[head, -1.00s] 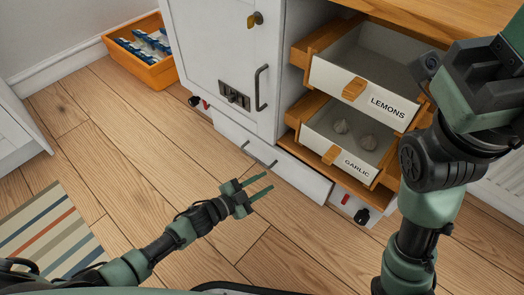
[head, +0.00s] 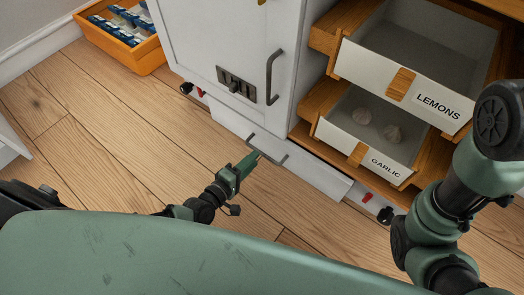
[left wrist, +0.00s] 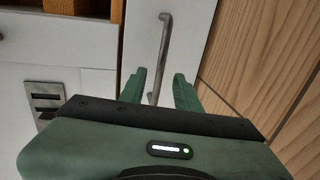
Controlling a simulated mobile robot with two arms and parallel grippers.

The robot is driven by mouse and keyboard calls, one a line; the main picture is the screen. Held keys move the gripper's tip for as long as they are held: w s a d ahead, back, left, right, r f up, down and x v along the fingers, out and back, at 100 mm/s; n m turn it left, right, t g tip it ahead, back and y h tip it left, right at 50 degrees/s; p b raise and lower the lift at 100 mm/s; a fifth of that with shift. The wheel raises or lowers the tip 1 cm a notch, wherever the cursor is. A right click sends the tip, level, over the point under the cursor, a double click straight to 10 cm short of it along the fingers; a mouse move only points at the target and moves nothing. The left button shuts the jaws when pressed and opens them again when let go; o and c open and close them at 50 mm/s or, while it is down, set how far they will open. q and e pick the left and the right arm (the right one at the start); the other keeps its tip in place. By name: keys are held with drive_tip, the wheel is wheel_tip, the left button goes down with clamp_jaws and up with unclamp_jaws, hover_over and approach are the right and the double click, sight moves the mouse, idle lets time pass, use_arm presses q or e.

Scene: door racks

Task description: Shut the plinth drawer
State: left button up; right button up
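The plinth drawer (head: 310,172) is the low white front at the foot of the white cabinet, with a grey bar handle (head: 268,152). How far it stands out is hard to tell. My left gripper (head: 254,158) is just in front of this handle. In the left wrist view the handle (left wrist: 164,45) runs up and down, its lower end between the two green fingers of the left gripper (left wrist: 158,85). The fingers are apart, on either side of the bar; contact is not visible. My right arm shows at the right, but its gripper is out of frame.
Above at the right, drawers labelled LEMONS (head: 438,105) and GARLIC (head: 385,168) stand pulled out; the lower holds garlic bulbs. A cabinet door (head: 225,45) with a long handle is to the left. An orange crate (head: 140,57) sits on the floor. Wooden floor in front is clear.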

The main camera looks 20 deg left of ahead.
sight(261, 152)
use_arm(q)
drive_tip(key=b+x, duration=0.1)
drive_tip(key=x, duration=0.4)
drive_tip(key=shift+w+b, duration=0.15)
drive_tip(key=shift+b, duration=0.25)
clamp_jaws()
idle(1.0)
